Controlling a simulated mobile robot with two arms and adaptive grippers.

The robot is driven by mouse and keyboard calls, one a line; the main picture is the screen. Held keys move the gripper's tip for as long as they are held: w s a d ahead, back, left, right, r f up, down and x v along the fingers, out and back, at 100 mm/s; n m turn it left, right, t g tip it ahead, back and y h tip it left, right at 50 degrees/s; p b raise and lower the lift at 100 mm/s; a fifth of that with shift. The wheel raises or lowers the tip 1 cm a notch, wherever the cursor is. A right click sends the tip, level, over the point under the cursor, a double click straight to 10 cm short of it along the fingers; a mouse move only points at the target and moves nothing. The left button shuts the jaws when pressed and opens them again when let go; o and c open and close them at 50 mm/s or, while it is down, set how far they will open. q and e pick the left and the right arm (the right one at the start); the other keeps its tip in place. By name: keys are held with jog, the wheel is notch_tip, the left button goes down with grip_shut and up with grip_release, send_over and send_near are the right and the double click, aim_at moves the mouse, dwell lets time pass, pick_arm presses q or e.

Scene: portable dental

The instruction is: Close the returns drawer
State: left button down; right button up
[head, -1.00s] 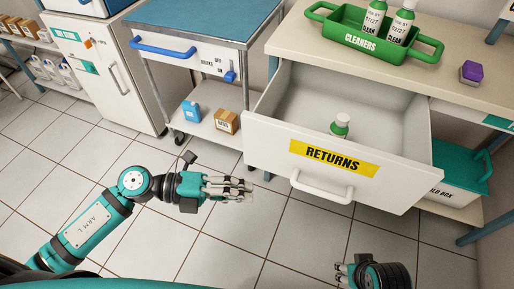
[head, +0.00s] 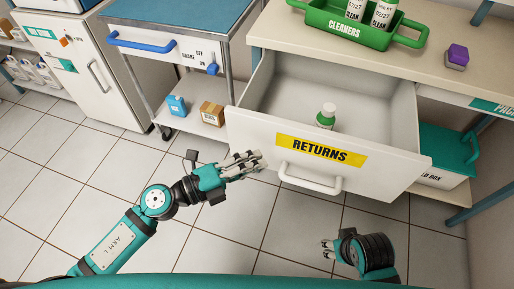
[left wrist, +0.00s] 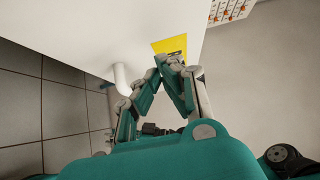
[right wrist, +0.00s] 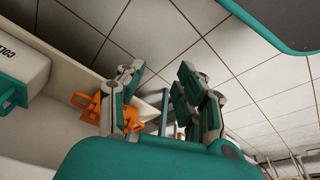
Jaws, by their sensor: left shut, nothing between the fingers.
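The returns drawer (head: 375,166) is pulled out from the counter, with a yellow RETURNS label (head: 321,151) and a white bar handle (head: 310,181) on its front. A small white bottle with a green cap (head: 326,115) stands inside it. My left gripper (head: 254,160) is shut and empty at the left part of the drawer front, left of the handle; contact cannot be told. In the left wrist view its fingertips (left wrist: 168,62) overlap the yellow label and the handle (left wrist: 121,78) is beside them. My right gripper (head: 327,248) is open and empty, low in front of the drawer.
A green CLEANERS caddy (head: 345,28) with bottles and a purple-topped item (head: 456,57) stand on the counter. A teal-lidded box (head: 447,150) is under it at right. A blue-topped cart (head: 185,22) stands at left. The tiled floor before the drawer is clear.

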aim_at(276, 144)
pick_arm(q)
jog(key=shift+w+d, duration=0.15)
jog(key=shift+w, duration=0.65)
jog(key=shift+w+d, duration=0.15)
jog(key=shift+w, duration=0.6)
pick_arm(e)
jog(key=shift+r, duration=0.55)
